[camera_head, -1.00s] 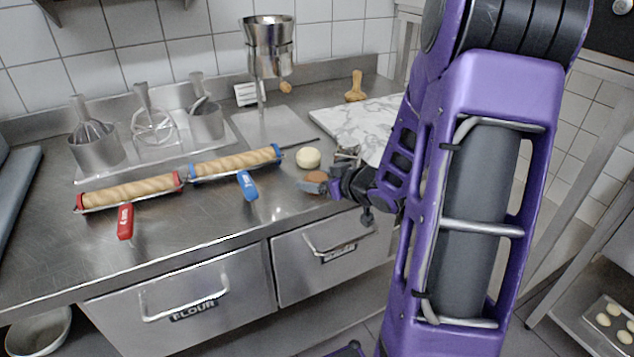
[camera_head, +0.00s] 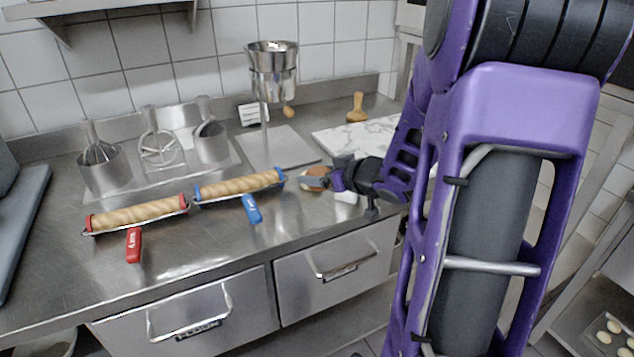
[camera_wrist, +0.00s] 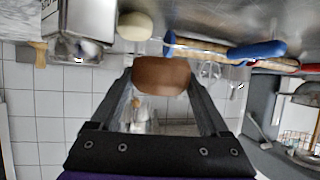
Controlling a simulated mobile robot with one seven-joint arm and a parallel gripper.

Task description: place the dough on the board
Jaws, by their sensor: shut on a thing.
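My gripper (camera_head: 318,179) is shut on a rounded brown lump of dough (camera_wrist: 162,75), which sits between the fingers in the wrist view. In the head view the brown dough (camera_head: 314,172) shows at the fingertips, above the steel counter. A pale dough ball (camera_wrist: 134,26) lies on the counter in the wrist view; in the head view it is mostly hidden behind the brown one. The white marble board (camera_head: 352,139) lies on the counter behind and to the right of my gripper, partly hidden by my arm.
Two rolling tools, with red (camera_head: 134,243) and blue (camera_head: 251,208) handles, lie left of my gripper. A wooden tool (camera_head: 356,108) stands behind the marble board.

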